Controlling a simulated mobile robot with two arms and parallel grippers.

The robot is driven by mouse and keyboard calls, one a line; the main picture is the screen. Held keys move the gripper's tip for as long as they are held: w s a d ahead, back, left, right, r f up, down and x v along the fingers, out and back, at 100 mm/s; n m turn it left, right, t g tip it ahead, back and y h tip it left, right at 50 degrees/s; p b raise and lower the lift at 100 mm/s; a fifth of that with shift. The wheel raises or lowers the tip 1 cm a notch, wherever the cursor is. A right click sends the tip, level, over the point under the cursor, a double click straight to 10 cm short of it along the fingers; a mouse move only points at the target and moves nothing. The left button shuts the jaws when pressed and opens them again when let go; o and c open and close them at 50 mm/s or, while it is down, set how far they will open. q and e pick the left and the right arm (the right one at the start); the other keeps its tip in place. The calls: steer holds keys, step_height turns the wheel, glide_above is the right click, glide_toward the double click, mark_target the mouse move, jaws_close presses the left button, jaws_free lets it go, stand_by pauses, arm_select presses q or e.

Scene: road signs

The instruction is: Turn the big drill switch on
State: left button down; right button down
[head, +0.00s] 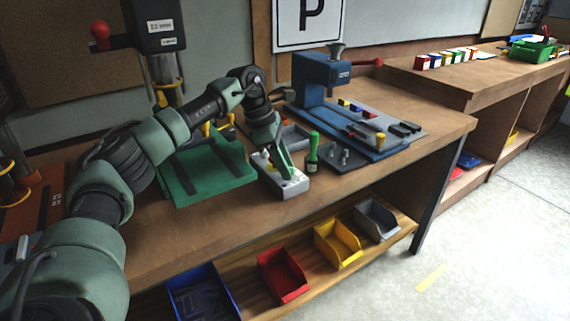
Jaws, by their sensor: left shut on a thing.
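A light grey switch box (293,189) with yellow and red spots on top stands near the front edge of the bench. I take it to be the big drill switch. My left gripper (286,174) reaches down onto the top of the box and is shut on its switch part. The fingers hide most of that part, so I cannot tell its position. The big drill, with a dark head (160,27), a red-knobbed lever and a green base (205,175), stands left of the box, partly behind my left arm. My right gripper is not in view.
Blue, red (282,275), yellow (337,243) and grey bins sit on the shelf below. The floor at right is clear.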

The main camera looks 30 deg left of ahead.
arm_select(q)
steer(key=n, duration=0.2)
steer(key=n+t+y, duration=0.1)
steer(key=n, duration=0.2)
steer(key=shift+s+d+t+p, duration=0.15)
steer(key=shift+t+p, duration=0.15)
steer(key=shift+p, duration=0.05)
steer(key=n+y, duration=0.1)
steer(key=n, duration=0.2)
steer(key=shift+d+t, duration=0.1)
steer(key=shift+t, duration=0.3)
steer(key=shift+n+y, duration=0.5)
steer(key=shift+n, duration=0.8)
steer(key=shift+r+n, duration=0.1)
steer(key=shift+n, duration=0.2)
steer(key=c, duration=1.1)
jaws_free()
